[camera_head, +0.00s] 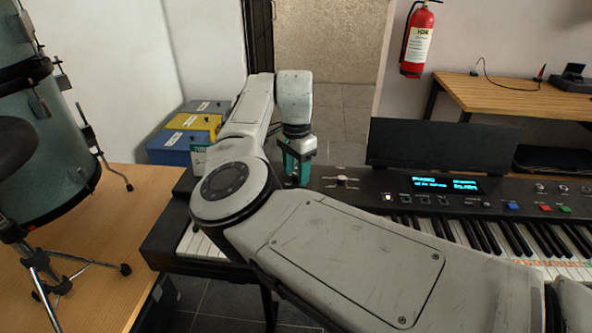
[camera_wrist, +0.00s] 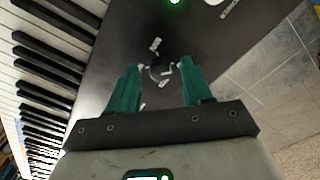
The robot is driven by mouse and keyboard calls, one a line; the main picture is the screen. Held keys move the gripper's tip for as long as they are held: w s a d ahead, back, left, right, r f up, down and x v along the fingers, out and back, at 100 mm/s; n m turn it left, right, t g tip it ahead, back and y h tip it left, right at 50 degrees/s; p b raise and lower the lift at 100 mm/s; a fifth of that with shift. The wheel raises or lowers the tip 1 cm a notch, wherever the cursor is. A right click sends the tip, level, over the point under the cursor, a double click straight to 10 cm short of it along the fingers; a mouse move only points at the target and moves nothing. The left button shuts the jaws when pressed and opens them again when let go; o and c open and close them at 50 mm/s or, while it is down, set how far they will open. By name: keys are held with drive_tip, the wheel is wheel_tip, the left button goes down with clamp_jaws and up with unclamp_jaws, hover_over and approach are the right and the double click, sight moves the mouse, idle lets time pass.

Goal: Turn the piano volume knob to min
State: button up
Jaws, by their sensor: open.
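The black piano (camera_head: 400,205) stands across the middle of the head view, with its lit display (camera_head: 447,186) right of centre. My gripper (camera_head: 296,181) is over the left part of its control panel, pointing down. In the wrist view my gripper (camera_wrist: 160,68) is open, its two teal fingers apart. Between the fingertips a small dark round knob (camera_wrist: 160,70) with pale marks around it shows on the panel. I cannot tell whether the fingers touch it or which way it is set. In the head view my gripper and arm hide this knob.
White keys (camera_wrist: 40,60) run along the left of the wrist view. Another panel control (camera_head: 345,180) lies right of my gripper. A music stand (camera_head: 440,145) rises behind the display. Drums (camera_head: 45,130) and coloured boxes (camera_head: 190,122) stand at left.

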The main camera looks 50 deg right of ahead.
drive_tip(key=shift+f, duration=0.1)
drive_tip(key=shift+c, duration=0.3)
clamp_jaws()
drive_tip(key=shift+p, duration=0.4)
